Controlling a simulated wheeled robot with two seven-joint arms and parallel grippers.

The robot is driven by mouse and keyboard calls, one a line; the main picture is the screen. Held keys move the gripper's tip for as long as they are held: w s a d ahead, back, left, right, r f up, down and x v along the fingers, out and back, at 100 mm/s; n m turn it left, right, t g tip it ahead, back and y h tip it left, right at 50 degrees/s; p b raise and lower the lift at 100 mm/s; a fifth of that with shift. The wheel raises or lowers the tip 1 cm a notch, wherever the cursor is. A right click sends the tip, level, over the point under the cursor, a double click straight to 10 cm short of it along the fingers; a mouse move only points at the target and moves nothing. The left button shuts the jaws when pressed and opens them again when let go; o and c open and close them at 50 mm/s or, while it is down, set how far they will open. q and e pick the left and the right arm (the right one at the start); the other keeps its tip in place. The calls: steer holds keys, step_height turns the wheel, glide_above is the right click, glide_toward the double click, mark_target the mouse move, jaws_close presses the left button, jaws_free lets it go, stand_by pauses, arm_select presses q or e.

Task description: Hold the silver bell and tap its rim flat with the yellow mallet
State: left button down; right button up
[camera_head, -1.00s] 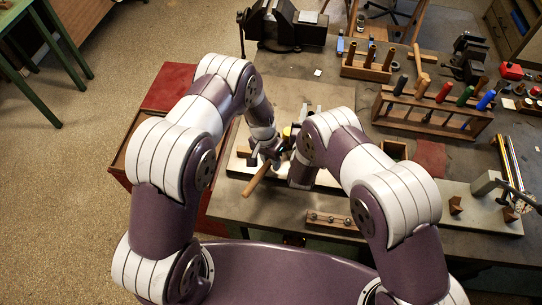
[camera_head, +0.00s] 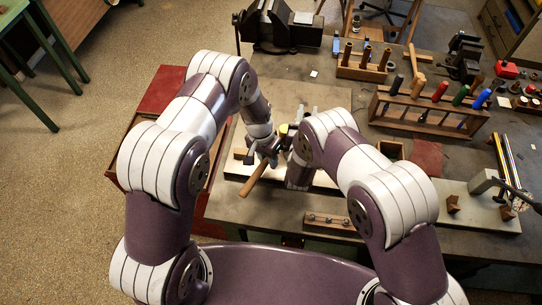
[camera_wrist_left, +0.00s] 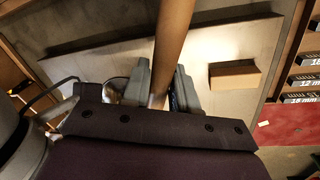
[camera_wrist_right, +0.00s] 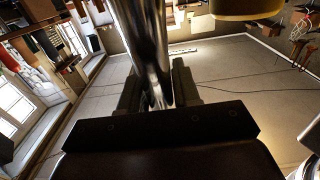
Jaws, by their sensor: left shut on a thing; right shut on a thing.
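My left gripper (camera_wrist_left: 161,85) is shut on the wooden handle (camera_wrist_left: 172,40) of the yellow mallet. In the head view the handle (camera_head: 255,179) slants down to the left below the gripper (camera_head: 270,150), and the yellow head (camera_head: 284,129) shows just beyond it. My right gripper (camera_wrist_right: 157,85) is shut on the shiny tube of the silver bell (camera_wrist_right: 148,40). The yellow mallet head (camera_wrist_right: 245,8) shows at the top of the right wrist view, to the right of the tube. Whether it touches the bell's rim cannot be seen. In the head view my right arm hides its gripper and most of the bell.
A pale board (camera_head: 237,165) lies under the hands, with a small wooden block (camera_wrist_left: 234,74) on it. A wooden rack (camera_head: 425,108) of coloured-handled tools stands to the right. A small wooden holder (camera_head: 333,222) lies in front. A dark vise (camera_head: 285,28) stands at the back.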

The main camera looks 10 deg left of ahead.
mark_target(269, 171)
stand_by(0.3)
arm_select(q)
steer(key=shift+f, duration=0.1)
steer(key=shift+f, duration=1.55)
steer(key=shift+r, duration=1.5)
steer(key=shift+s, duration=0.1)
steer(key=shift+f, duration=1.75)
steer(key=shift+r, duration=1.5)
